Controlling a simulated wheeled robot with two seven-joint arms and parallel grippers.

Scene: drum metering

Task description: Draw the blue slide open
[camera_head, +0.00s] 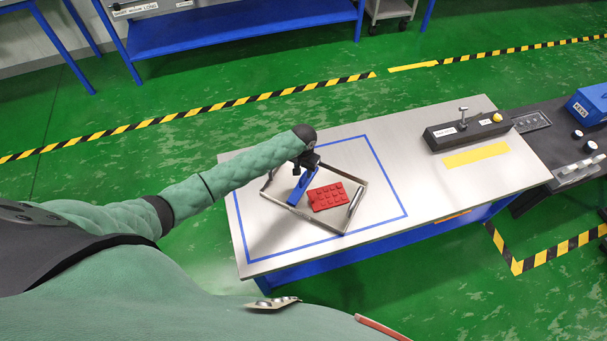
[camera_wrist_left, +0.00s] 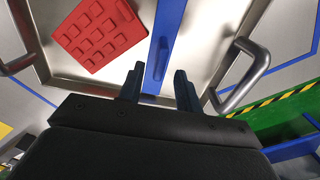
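The blue slide (camera_head: 301,188) is a narrow blue bar across a shallow metal tray (camera_head: 326,229) on the table. In the left wrist view the blue slide (camera_wrist_left: 166,35) runs down toward my fingers, with a small raised part along it. My left gripper (camera_head: 304,166) is above the slide's far end. In the wrist view my left gripper (camera_wrist_left: 160,88) is open, with one finger on each side of the bar. A gap shows at the right finger; contact at the left cannot be told. My right gripper is not in view.
A red studded plate (camera_head: 328,196) lies in the tray beside the slide. The tray has metal handles (camera_wrist_left: 247,75) and sits inside a blue taped square (camera_head: 404,203).

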